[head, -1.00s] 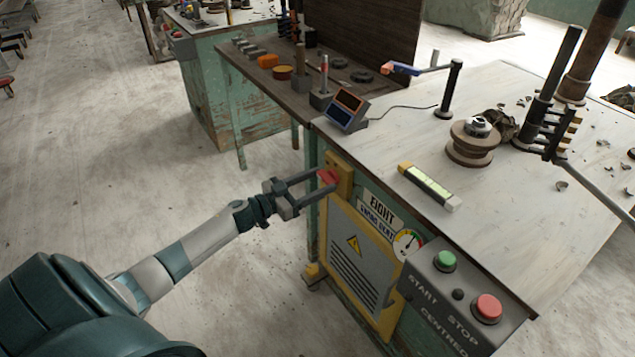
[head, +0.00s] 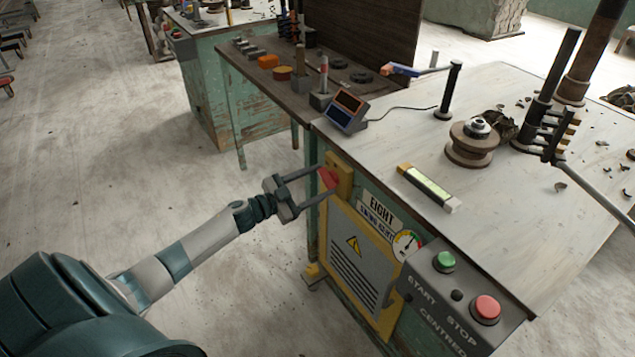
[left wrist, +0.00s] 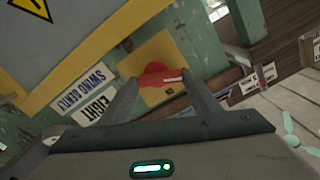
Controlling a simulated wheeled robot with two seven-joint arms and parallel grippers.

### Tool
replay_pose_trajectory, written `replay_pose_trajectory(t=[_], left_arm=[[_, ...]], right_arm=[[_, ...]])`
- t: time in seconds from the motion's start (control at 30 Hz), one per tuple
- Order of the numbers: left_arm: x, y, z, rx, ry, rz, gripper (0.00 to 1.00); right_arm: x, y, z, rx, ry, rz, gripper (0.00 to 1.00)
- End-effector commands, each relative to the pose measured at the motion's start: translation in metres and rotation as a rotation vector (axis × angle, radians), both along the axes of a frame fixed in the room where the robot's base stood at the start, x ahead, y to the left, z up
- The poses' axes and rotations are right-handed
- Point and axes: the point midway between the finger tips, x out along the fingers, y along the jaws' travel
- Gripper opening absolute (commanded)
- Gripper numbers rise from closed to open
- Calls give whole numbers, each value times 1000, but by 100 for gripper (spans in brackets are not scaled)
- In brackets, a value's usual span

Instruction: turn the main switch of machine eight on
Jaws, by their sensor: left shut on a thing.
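The red main switch (head: 328,178) sits on a yellow plate (head: 344,172) on the front of the machine marked EIGHT (head: 381,208). It also shows in the left wrist view as a red handle (left wrist: 160,78) on the yellow plate. My left gripper (head: 325,182) reaches it from the left, one finger on each side, and is shut on the red handle. The fingers hide part of the handle, and I cannot tell exactly how far it is turned. My right gripper is not in view.
A grey box with a green button (head: 444,261) and a red button (head: 487,308) is right of the yellow-framed panel (head: 357,262). The tabletop (head: 500,210) above holds a level (head: 428,188) and a small display box (head: 347,110). Open floor lies left.

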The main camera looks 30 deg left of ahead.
Motion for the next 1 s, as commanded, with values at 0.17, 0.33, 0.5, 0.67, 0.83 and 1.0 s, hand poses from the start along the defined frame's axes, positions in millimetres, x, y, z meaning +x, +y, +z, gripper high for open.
replay_pose_trajectory(t=[0.17, 0.33, 0.5, 0.67, 0.83, 1.0], left_arm=[[0, -1, 1, 156, -65, 0, 34], [-1, -2, 1, 305, -127, -1, 34], [-1, -3, 2, 453, -189, -1, 34], [-1, -4, 1, 595, -248, -2, 34], [-2, -5, 1, 742, -310, -2, 34], [-2, -5, 1, 874, -363, -2, 34]], right_arm=[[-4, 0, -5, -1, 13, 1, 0], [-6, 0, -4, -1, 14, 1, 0], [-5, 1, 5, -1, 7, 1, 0], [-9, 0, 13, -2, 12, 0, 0], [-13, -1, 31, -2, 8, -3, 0], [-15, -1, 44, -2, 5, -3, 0]])
